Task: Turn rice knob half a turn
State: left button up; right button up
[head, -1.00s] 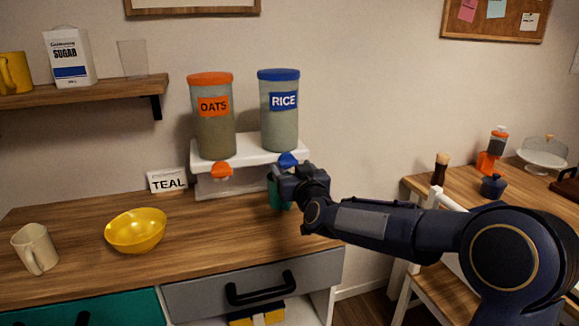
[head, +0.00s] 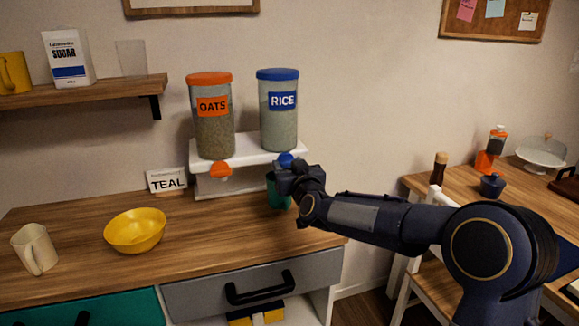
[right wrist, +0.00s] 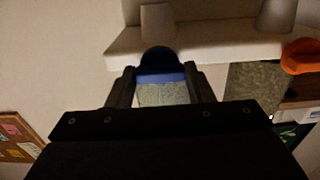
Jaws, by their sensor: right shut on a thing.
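The rice dispenser (head: 279,125) is a clear canister with a blue lid and a blue RICE label, on a white stand (head: 203,187). Its blue knob (head: 286,160) is at the front of the stand, partly covered by my right gripper (head: 285,178). In the right wrist view, turned upside down, the dark blue knob (right wrist: 158,60) shows between the fingers of my right gripper (right wrist: 165,85). The gripper is shut on the knob. A teal cup (head: 277,192) stands under the rice side, partly hidden by the gripper. My left gripper is out of view.
The oats dispenser (head: 213,125) with its orange knob (head: 220,170) is just left. A TEAL card (head: 167,180), yellow bowl (head: 135,231) and cream mug (head: 35,250) are on the counter (head: 200,245). The counter's front middle is clear.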

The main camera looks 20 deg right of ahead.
jog(key=m+b, duration=0.3)
jog(key=m, duration=0.1)
jog(key=shift+f, duration=0.15)
jog(key=m+b, duration=0.2)
jog(key=m, duration=0.2)
jog(key=shift+m, duration=0.3)
jog(key=m+b, duration=0.2)
jog(key=m, duration=0.3)
jog(key=shift+m+b, duration=0.3)
jog(key=shift+b, duration=0.05)
jog(key=shift+m+b, duration=0.75)
jog(key=shift+m, duration=1.45)
jog(key=o, duration=1)
